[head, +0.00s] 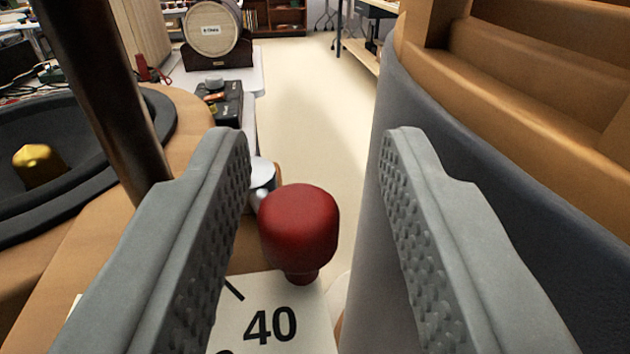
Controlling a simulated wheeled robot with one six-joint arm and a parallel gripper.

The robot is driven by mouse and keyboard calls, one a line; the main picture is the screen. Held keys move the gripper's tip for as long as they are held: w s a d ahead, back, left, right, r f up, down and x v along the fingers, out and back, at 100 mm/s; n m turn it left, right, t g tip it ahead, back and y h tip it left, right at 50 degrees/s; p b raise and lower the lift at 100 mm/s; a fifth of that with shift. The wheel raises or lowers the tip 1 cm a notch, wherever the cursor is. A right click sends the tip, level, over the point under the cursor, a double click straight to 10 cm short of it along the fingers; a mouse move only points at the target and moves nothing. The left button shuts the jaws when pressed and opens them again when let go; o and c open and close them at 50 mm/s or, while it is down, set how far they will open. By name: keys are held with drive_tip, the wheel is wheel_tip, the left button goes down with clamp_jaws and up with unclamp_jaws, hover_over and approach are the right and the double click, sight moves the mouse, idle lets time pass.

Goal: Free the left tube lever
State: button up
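A red rounded knob (299,228) on a short red neck shows near the middle of the head view; I take it for the tube lever's end. It stands at a white plate (305,318) marked "40". My gripper (315,142) is open, with one ridged grey finger on each side of the knob in the picture. A gap shows between the knob and each finger, wider on the right. The knob touches neither finger. The lever's lower part and mount are hidden behind the knob and plate.
A dark brown rod (105,90) slants at the left, beside a black speaker cone (75,150) with a gold centre plug (39,165). A large grey and tan curved body (510,150) fills the right. A silver cylinder (262,176) sits just behind the knob. Open floor (305,110) lies beyond.

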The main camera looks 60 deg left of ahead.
drive_tip(key=v, duration=1.7)
drive_tip(key=shift+s+d, duration=0.1)
